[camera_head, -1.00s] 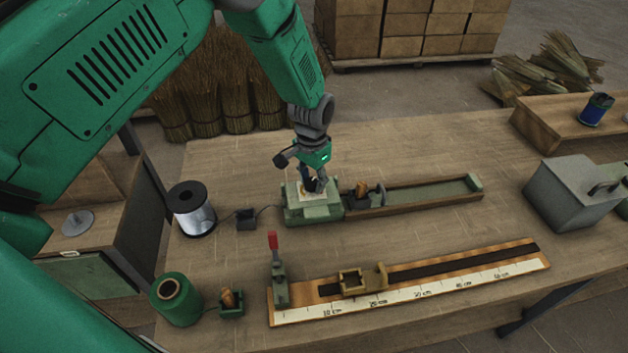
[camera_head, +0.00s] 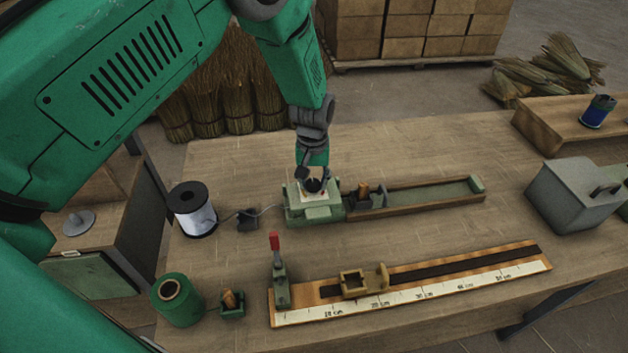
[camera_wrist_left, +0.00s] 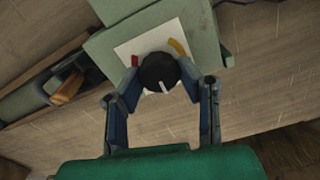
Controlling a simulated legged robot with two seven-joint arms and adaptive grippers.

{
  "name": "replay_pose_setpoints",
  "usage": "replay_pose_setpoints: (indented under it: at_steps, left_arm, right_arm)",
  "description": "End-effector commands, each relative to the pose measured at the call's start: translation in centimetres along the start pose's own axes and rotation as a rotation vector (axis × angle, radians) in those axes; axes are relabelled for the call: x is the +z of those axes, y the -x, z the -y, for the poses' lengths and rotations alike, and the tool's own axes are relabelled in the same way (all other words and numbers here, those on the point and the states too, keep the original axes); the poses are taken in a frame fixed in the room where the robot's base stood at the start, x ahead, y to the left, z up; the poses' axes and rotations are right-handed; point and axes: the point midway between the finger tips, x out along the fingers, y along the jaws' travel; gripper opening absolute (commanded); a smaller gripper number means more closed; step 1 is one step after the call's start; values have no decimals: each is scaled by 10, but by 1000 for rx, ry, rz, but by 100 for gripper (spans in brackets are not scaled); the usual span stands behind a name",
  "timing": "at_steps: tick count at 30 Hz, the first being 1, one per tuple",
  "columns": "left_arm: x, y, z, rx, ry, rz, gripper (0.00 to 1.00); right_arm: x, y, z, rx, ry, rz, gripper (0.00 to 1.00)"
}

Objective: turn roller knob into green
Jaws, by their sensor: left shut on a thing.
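The roller knob (camera_wrist_left: 158,70) is black and round with a white pointer line. In the left wrist view its line points down the picture, toward my palm. It sits on a white dial plate (camera_wrist_left: 128,47) with a red mark (camera_wrist_left: 134,61) at left and a yellow arc (camera_wrist_left: 177,47) at upper right. No green mark shows; my fingers and the knob cover part of the plate. The dial is on top of a pale green roller housing (camera_head: 317,213). My left gripper (camera_head: 314,182) comes down from above, its blue fingertips shut on the knob's sides. My right gripper is out of view.
A wire spool (camera_head: 192,210) stands left of the housing. A long tray (camera_head: 425,193) runs to its right. In front lie a ruler board (camera_head: 410,284) with a red-handled clamp (camera_head: 276,268) and a green twine spool (camera_head: 177,300). A grey box (camera_head: 572,196) stands at right.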

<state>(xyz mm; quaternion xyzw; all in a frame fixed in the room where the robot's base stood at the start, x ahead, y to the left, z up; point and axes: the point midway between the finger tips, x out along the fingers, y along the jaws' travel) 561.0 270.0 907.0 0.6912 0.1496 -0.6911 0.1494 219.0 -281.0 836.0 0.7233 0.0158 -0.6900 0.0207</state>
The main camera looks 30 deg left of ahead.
Motion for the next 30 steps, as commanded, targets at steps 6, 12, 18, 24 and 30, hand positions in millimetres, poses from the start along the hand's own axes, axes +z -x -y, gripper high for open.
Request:
replay_pose_setpoints:
  at_steps: [6, 12, 18, 24, 30]
  left_arm:
    - [2, -1, 0, -1, 24, 6, 2]
    - [2, -1, 0, -1, 25, 7, 2]
    - [3, -1, 0, -1, 24, 8, 51]
    - [1, -1, 0, -1, 24, 5, 51]
    - [0, 4, -1, 0, 24, 2, 51]
  right_arm:
    - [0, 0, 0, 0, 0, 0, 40]
    - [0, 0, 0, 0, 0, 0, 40]
    - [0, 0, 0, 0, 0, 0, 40]
    - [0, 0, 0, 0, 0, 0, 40]
    - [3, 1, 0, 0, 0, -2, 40]
